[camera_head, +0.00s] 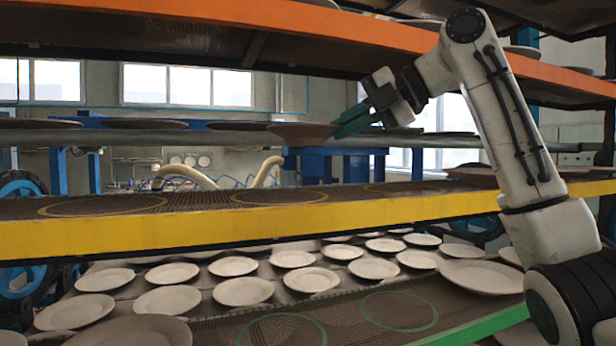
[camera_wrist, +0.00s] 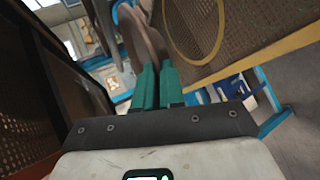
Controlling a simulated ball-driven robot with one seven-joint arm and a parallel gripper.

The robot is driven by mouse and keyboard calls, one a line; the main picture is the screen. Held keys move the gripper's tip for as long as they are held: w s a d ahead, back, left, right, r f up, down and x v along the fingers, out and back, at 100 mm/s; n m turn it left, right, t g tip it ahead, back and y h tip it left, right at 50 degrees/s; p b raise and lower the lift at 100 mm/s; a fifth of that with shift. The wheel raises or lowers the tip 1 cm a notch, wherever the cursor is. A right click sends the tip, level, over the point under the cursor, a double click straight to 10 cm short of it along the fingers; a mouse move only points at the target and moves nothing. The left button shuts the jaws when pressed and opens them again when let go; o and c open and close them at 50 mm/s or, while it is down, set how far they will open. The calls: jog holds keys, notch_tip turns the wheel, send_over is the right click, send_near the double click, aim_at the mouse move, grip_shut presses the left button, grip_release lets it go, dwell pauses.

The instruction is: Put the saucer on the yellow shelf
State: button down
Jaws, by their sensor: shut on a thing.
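My gripper (camera_head: 345,126) is shut on the rim of a brownish saucer (camera_head: 302,131). The saucer is roughly level in the head view, held above the yellow shelf (camera_head: 250,231) and apart from it. In the wrist view, the green fingers (camera_wrist: 157,82) pinch the saucer (camera_wrist: 148,38), which is seen nearly edge-on. The yellow shelf has a dark mesh top and a yellow front edge, with yellow rings marked on it. One ring (camera_head: 293,197) lies below the saucer and looks empty. The shelf also shows in the wrist view (camera_wrist: 255,57).
The orange shelf (camera_head: 330,42) spans above the yellow one. Another ring (camera_head: 105,206) at left on the yellow shelf is empty. Several plates (camera_head: 145,124) sit on a level behind.

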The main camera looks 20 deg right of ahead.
send_over(316, 199)
jog(key=f, duration=0.4)
jog(key=f+p, duration=0.1)
jog(key=f, duration=0.1)
jog(key=shift+s, duration=0.3)
jog(key=shift+w+a+f, duration=0.1)
jog(key=shift+w+f, duration=0.05)
jog(key=shift+f, duration=1.7)
jog(key=c, duration=1.2)
grip_release()
jog(key=shift+f, duration=0.15)
jog(key=b+v, duration=0.1)
jog(key=v, duration=1.1)
jog(key=shift+r+b, duration=0.25)
jog(key=shift+b, duration=0.15)
